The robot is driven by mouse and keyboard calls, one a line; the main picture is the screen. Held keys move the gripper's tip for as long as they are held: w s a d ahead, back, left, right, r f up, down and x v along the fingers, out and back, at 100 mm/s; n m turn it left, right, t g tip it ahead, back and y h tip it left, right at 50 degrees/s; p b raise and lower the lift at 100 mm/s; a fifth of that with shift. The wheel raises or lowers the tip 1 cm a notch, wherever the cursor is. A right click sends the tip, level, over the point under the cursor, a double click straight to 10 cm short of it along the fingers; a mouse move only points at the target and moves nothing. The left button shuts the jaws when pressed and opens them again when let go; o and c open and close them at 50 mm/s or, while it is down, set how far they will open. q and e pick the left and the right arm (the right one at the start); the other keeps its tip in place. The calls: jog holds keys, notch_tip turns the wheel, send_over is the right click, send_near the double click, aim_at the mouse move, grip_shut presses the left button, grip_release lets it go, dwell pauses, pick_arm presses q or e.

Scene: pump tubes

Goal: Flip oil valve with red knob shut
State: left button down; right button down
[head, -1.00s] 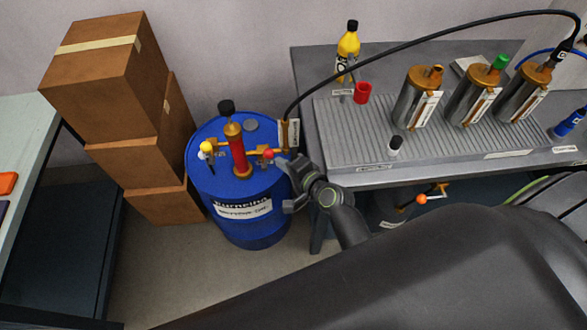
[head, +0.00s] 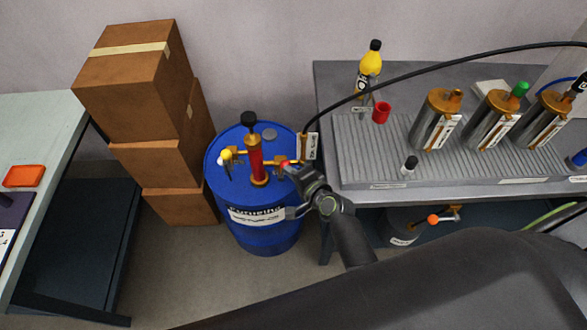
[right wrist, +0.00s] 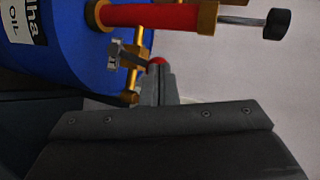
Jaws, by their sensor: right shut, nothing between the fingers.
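The oil valve's red knob (head: 284,163) is on the right side of the brass fittings atop the blue drum (head: 255,228). In the right wrist view the red knob (right wrist: 157,61) shows just beyond my fingertips, partly hidden by them. My right gripper (head: 294,174) is at the right of the drum, close beside the knob. In the right wrist view its fingers (right wrist: 157,84) are together with nothing between them. Whether they touch the knob, I cannot tell. A red pump tube (head: 256,160) with a black handle stands upright on the drum. My left gripper is not in view.
A yellow knob (head: 226,155) is on the left fitting. A black hose (head: 380,91) runs from the drum over the grey table (head: 330,88), which holds several metal cylinders. Cardboard boxes (head: 130,95) are stacked left of the drum. An orange knob (head: 433,219) shows under the table.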

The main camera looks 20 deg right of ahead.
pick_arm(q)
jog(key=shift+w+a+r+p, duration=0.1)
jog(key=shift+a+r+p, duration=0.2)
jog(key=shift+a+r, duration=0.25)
pick_arm(e)
jog(key=shift+w+a+r, duration=0.1)
jog(key=shift+a+r, duration=0.05)
jog(key=shift+a, duration=0.5)
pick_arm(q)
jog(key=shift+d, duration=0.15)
pick_arm(e)
jog(key=shift+d, duration=0.15)
pick_arm(q)
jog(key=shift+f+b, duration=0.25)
jog(key=shift+b, duration=0.15)
pick_arm(e)
jog(key=shift+d+f, duration=0.4)
jog(key=shift+d, duration=0.25)
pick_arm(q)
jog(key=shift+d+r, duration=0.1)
pick_arm(e)
jog(key=shift+s+r, duration=0.1)
jog(key=shift+s, duration=0.1)
